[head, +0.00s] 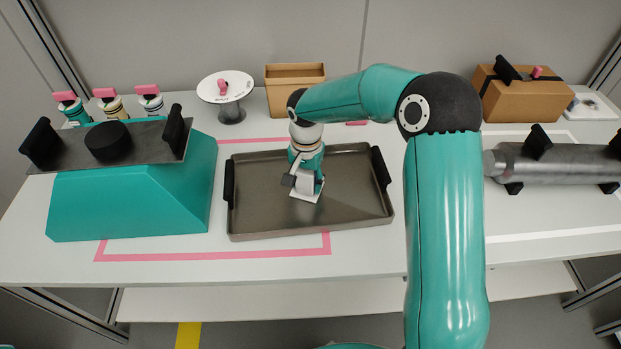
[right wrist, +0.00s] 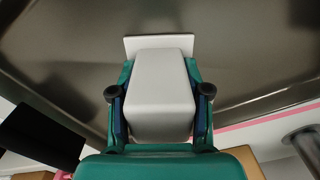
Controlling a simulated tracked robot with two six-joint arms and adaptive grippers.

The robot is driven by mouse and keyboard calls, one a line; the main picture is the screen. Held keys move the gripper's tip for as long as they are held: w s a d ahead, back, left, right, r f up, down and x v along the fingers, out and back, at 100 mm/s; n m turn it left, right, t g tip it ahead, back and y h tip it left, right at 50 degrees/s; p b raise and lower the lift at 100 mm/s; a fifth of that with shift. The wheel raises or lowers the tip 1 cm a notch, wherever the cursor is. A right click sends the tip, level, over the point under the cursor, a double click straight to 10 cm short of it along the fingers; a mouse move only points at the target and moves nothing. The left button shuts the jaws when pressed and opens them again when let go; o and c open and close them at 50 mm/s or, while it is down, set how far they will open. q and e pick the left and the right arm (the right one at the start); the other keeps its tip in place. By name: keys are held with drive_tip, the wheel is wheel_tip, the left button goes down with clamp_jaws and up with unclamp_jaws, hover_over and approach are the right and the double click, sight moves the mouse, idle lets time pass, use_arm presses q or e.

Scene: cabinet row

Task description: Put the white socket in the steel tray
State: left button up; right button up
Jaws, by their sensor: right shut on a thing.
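The steel tray (head: 352,205) is a shallow grey-brown pan with black handles, on the white table in the middle of the head view. My right gripper (head: 303,178) is over the tray, left of its middle, pointing down. It is shut on the white socket (head: 306,192), a pale block with a flat square plate. In the right wrist view the socket (right wrist: 160,95) sits between the two fingers, its plate against the tray floor (right wrist: 75,90) or just above it; I cannot tell which. My left gripper does not show.
A teal sloped stand (head: 130,195) with a dark plate is left of the tray. Behind are a round white stand (head: 225,88), an open cardboard box (head: 295,90) and a closed box (head: 530,98). A metal cylinder (head: 560,162) lies at right. My right arm hides table beside the tray.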

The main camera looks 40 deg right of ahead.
drive_tip(key=shift+f, duration=0.1)
drive_tip(key=o, duration=1.2)
wheel_tip(320, 180, up, 12)
drive_tip(key=shift+r+p, duration=0.15)
drive_tip(key=shift+p, duration=0.2)
